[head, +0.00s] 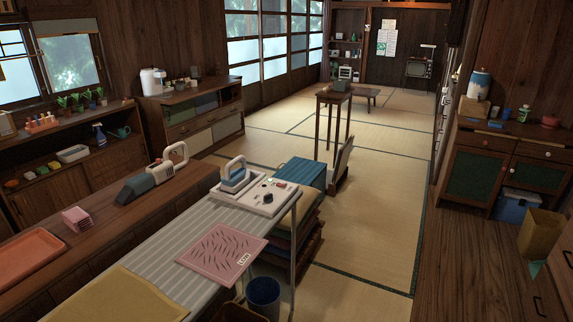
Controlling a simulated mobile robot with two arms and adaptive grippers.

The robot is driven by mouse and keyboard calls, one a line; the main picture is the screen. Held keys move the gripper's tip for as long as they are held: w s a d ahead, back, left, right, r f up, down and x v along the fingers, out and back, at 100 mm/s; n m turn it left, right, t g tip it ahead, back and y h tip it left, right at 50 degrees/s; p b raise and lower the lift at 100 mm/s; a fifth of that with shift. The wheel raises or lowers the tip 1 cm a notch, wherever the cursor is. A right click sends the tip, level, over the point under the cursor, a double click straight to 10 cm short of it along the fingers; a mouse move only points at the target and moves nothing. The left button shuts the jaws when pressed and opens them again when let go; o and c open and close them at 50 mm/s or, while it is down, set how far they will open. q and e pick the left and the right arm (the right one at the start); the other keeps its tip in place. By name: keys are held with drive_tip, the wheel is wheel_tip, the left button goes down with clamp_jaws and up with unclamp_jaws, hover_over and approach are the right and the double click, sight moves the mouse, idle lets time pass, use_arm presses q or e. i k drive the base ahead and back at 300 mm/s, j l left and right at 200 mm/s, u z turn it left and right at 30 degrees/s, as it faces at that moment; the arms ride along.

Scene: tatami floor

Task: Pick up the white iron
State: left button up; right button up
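A white iron (235,172) with a blue-grey side stands on a white base unit (268,196) that has a dark knob. The base unit sits at the far end of a grey striped ironing board (150,238). The iron's handle faces up, and nothing covers it from this side. Neither of my grippers shows in the head view.
A pink patterned mat (222,252) and a yellow cloth (115,298) lie on the board. A grey-and-white handheld appliance (155,175) rests on the wooden counter to the left. A blue bin (263,294) stands beside the board. Tatami floor (370,225) is open to the right.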

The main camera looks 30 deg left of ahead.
sight(233, 181)
drive_tip(key=i+u, duration=0.3)
drive_tip(key=i+l+u, duration=0.2)
drive_tip(key=i+u, duration=0.15)
drive_tip(key=i+l+u, duration=0.3)
drive_tip(key=i, duration=0.15)
